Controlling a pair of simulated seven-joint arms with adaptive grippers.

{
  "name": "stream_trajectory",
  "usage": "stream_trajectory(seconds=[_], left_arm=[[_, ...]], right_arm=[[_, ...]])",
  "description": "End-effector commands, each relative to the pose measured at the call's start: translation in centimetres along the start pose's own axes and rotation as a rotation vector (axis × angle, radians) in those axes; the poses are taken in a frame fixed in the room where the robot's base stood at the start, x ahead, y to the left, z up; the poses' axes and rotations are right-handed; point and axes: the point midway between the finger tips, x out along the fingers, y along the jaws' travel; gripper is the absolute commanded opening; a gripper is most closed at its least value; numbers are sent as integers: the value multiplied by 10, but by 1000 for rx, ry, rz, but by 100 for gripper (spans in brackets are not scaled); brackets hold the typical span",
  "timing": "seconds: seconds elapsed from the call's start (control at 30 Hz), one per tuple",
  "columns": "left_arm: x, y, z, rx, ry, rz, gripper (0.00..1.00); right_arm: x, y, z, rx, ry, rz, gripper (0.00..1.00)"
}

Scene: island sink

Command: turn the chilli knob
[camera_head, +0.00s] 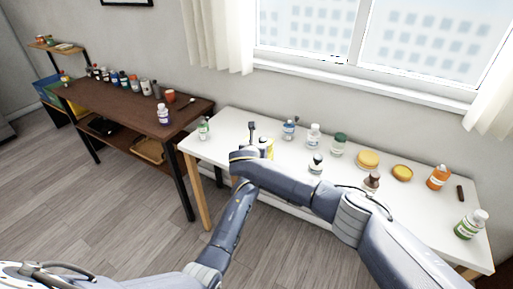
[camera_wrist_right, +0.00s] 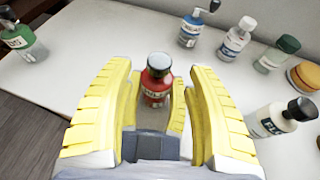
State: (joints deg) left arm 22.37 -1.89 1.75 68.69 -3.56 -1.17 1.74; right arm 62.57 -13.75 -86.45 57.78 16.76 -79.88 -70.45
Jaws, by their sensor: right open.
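In the head view my right gripper (camera_head: 263,144) is over the left part of the table, largely behind my own arm. I cannot make out the red bottle there. My left gripper does not show.
A green-labelled bottle (camera_wrist_right: 24,40) stands left of the fingers. A dark-capped bottle (camera_wrist_right: 279,119) stands close on the right. A brown shelf table (camera_head: 130,112) stands at left.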

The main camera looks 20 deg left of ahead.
Motion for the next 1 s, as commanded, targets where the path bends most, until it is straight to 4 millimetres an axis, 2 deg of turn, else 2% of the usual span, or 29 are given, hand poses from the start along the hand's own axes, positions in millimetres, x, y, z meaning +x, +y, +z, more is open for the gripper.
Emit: stream_trajectory(seconds=[0.2,0.5,1.0], left_arm=[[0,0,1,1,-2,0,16],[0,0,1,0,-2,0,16],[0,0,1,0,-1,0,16]], right_arm=[[-28,1,-2,1,2,4,56],[-55,0,0,1,0,2,56],[-63,0,0,0,-1,0,56]])
